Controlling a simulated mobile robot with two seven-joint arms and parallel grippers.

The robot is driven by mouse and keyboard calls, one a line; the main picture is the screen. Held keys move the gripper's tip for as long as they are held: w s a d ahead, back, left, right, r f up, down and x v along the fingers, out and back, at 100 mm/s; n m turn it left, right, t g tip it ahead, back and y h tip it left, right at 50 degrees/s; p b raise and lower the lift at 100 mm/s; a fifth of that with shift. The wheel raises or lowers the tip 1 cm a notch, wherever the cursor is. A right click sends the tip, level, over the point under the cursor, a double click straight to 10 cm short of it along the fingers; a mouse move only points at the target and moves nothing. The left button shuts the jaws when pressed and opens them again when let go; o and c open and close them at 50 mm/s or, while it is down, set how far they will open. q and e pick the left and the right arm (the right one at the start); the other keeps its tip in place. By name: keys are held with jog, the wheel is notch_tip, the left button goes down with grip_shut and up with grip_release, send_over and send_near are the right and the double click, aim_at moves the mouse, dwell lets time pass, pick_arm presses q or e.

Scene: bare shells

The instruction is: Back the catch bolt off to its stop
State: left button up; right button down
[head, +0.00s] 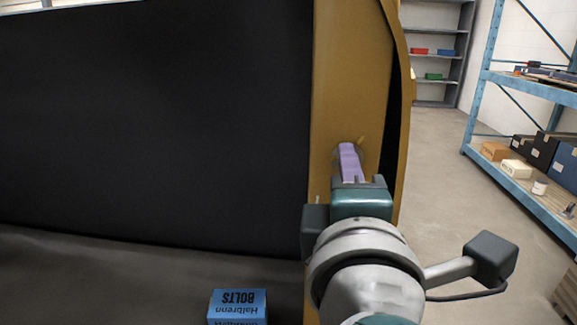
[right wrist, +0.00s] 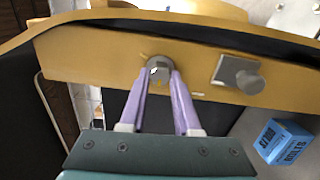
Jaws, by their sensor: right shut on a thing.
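My right gripper (head: 350,150), with purple fingers, reaches the yellow end face of a yellow panel (head: 340,85). In the right wrist view, its fingertips (right wrist: 158,74) are closed on the sides of a round grey metal bolt head (right wrist: 158,64), which I take as the catch bolt. The fingers hide part of the bolt, and how far it stands out cannot be told. In the head view the fingers and gripper body cover the bolt. My left gripper is in neither view.
A grey knob on a square plate (right wrist: 238,74) sits on the same yellow face, right of the fingers in the wrist view. A blue bolts box (head: 238,305) lies low, left of my right arm. A blue shelf rack (head: 487,75) stands right, with clear floor between.

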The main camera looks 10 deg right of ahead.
dwell(0.3)
jog(key=c, duration=0.6)
grip_release()
jog(key=shift+c, duration=0.2)
jog(key=b+v, duration=0.1)
jog(key=v, duration=0.9)
jog(key=shift+b, duration=0.4)
jog(key=shift+d, duration=0.1)
